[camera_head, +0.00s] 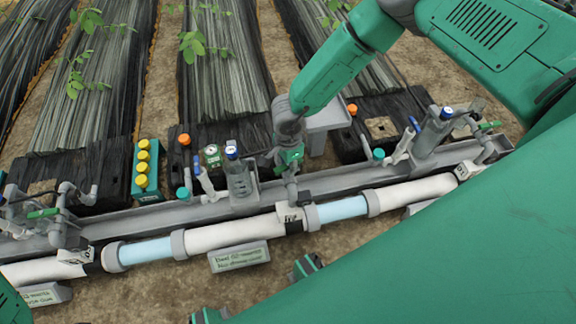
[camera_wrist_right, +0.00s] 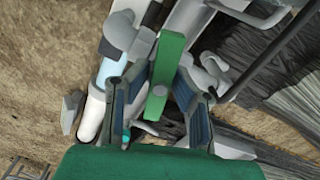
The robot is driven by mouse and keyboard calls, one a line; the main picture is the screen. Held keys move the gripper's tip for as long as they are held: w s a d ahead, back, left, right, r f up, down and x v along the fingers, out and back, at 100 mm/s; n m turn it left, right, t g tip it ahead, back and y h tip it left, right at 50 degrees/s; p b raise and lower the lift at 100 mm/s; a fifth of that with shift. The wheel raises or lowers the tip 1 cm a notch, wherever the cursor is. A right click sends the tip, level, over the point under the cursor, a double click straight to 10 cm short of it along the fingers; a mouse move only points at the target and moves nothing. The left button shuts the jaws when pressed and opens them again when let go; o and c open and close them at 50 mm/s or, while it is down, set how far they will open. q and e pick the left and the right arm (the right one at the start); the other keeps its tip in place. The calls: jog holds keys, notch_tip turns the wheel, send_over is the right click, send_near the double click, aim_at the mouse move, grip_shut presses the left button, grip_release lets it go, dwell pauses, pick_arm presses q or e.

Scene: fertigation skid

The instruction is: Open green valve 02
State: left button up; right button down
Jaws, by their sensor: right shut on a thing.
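The green valve handle (camera_wrist_right: 165,75) stands as a flat bar between the two fingers of my right gripper (camera_wrist_right: 158,105) in the wrist view. In the head view my right gripper (camera_head: 290,155) reaches down onto the valve at the middle of the grey rail, and the wrist hides most of the valve. A grey sign (camera_head: 238,257) stands in front of this section; its lettering is too small to read surely. My left gripper cannot be made out.
Other green valve handles sit at left (camera_head: 43,213) and right (camera_head: 490,125). A white pipe (camera_head: 220,233) runs in front. Bare soil lies before it.

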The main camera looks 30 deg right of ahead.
jog(key=n, duration=0.7)
jog(key=shift+n, duration=0.3)
jog(key=n, duration=0.4)
jog(key=shift+n, duration=0.3)
jog(key=n, duration=0.3)
jog(key=shift+n, duration=0.3)
jog(key=c, duration=1.3)
grip_release()
jog(key=shift+r, duration=0.1)
notch_tip(320, 180, up, 10)
jog(key=p, duration=0.8)
